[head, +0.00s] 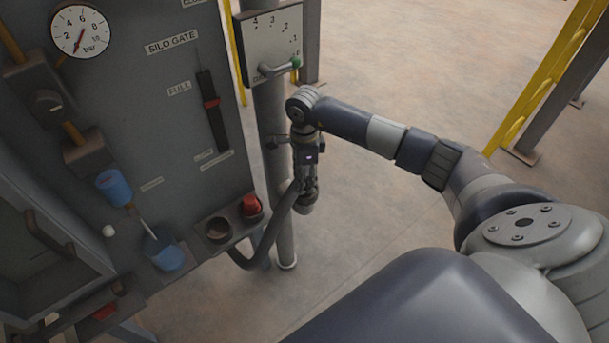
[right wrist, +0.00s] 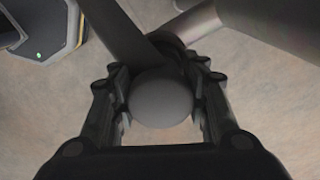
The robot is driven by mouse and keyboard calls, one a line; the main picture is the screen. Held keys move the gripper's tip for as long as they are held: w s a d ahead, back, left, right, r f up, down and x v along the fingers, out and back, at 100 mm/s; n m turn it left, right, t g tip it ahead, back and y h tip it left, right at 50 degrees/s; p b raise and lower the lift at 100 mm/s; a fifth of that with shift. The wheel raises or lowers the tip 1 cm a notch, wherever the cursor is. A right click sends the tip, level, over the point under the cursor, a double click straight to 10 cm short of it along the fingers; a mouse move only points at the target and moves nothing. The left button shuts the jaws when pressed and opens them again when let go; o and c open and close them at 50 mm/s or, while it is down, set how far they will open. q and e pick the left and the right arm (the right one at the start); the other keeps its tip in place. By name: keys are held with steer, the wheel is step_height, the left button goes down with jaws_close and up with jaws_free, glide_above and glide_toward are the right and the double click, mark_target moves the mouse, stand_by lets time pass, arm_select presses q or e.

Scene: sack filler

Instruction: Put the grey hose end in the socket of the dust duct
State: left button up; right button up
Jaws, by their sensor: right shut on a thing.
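My right gripper (head: 309,190) points down beside the grey vertical dust duct (head: 284,235). It is shut on the grey hose end (head: 304,207). In the right wrist view the rounded hose end (right wrist: 160,98) sits between the two fingers (right wrist: 162,105). The dark hose (head: 276,222) bends down from the gripper and runs left under the panel's small shelf. In the right wrist view a grey pipe stub (right wrist: 190,22) joins the wide duct (right wrist: 265,22) beyond the fingers. The hose end is apart from it. My left gripper is not in view.
The dark control panel (head: 130,60) fills the left, with a pressure gauge (head: 80,31) and blue cups (head: 164,250). A shelf holds a red button (head: 251,205). Yellow posts (head: 545,75) stand at right; the floor between is clear.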

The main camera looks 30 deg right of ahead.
steer(key=o, duration=1)
steer(key=shift+c, duration=0.2)
steer(key=shift+o, duration=1.3)
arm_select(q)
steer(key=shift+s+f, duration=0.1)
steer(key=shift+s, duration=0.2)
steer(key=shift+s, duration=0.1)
arm_select(e)
steer(key=shift+r, duration=0.25)
step_height(320, 180, up, 12)
steer(key=shift+f+b, duration=0.15)
steer(key=shift+b, duration=0.8)
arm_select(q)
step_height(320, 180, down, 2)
